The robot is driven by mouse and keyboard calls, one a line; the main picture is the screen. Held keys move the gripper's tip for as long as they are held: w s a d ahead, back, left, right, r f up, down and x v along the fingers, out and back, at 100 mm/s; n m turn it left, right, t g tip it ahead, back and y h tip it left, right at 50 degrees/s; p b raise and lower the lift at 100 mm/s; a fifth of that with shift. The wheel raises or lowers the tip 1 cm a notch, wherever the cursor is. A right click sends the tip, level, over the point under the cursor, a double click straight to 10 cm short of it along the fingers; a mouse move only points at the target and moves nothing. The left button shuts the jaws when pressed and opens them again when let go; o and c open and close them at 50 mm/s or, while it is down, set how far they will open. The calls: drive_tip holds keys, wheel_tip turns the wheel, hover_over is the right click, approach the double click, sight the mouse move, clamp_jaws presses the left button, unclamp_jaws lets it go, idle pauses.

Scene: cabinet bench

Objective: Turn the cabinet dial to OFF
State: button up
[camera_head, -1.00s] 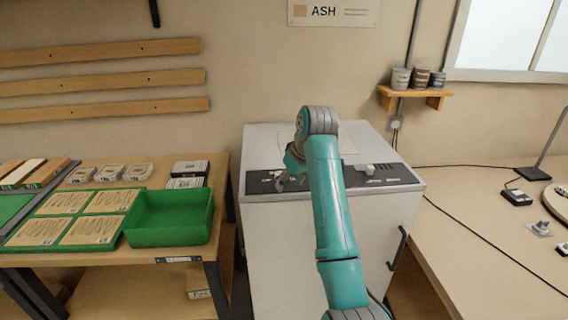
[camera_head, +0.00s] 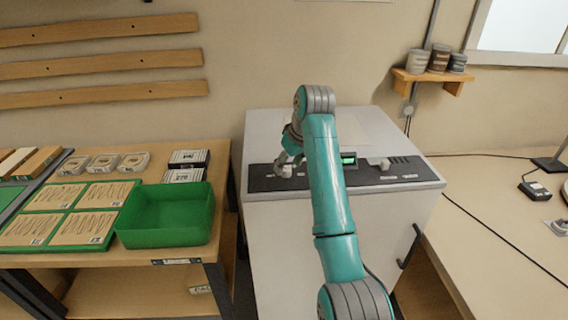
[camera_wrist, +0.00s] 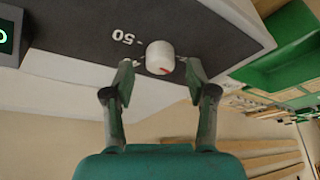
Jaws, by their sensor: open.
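The cabinet (camera_head: 300,225) is a light grey box with a dark sloped control panel (camera_head: 400,172). My gripper (camera_wrist: 159,75) is open, with one fingertip on each side of the dial and a visible gap on each side. In the head view my gripper (camera_head: 288,163) is over the left end of the panel, partly hiding the dial there. No OFF label can be read.
A lit green display (camera_head: 348,158) and another pale knob (camera_head: 384,164) are further right on the panel. A green bin (camera_head: 168,235) stands on the wooden bench at left. A worktop (camera_head: 490,225) lies to the right.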

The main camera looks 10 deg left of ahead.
drive_tip(key=shift+x, duration=0.9)
clamp_jaws()
drive_tip(key=shift+n+g+y, duration=0.3)
drive_tip(key=shift+n+g, duration=0.2)
drive_tip(key=shift+n, duration=1)
unclamp_jaws()
